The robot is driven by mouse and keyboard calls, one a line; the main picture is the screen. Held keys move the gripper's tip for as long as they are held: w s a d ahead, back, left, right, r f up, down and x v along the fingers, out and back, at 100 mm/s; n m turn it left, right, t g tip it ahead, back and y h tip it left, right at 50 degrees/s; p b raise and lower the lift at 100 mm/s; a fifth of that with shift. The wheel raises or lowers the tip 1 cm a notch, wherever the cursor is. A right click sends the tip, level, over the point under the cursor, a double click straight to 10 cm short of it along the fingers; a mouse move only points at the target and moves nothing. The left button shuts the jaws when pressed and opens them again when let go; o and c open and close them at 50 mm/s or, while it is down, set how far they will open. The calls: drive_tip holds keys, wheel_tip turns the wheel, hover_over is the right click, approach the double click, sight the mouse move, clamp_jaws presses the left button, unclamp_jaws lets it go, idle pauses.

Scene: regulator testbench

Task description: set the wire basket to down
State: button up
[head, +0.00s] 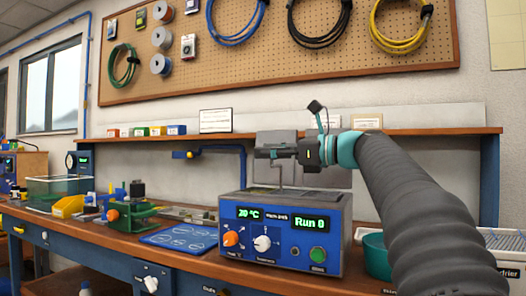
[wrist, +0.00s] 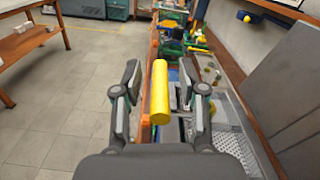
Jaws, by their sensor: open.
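The blue bath unit (head: 280,243) stands on the bench, its displays reading 20 °C and Run 0. A thin bent metal rod (head: 278,176) rises from its top towards my gripper (head: 264,153). The wire basket itself is mostly hidden in the head view; grey mesh (wrist: 230,117) shows low on the right in the wrist view. A yellow cylindrical grip (wrist: 159,92) lies between my gripper's fingers (wrist: 160,82) in the wrist view. The fingers are open, with gaps on both sides of the grip. My gripper points left above the unit.
A grey panel (head: 335,172) stands behind the unit, below a wooden shelf (head: 420,131). A teal bowl (head: 375,256) is right of the unit.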

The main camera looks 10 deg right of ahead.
drive_tip(key=shift+x, duration=0.8)
drive_tip(key=shift+c, duration=0.2)
clamp_jaws()
wheel_tip(320, 180, down, 7)
drive_tip(key=b, duration=0.2)
drive_tip(key=shift+b, duration=0.4)
drive_tip(key=shift+f, duration=0.1)
unclamp_jaws()
drive_tip(key=shift+o, duration=0.2)
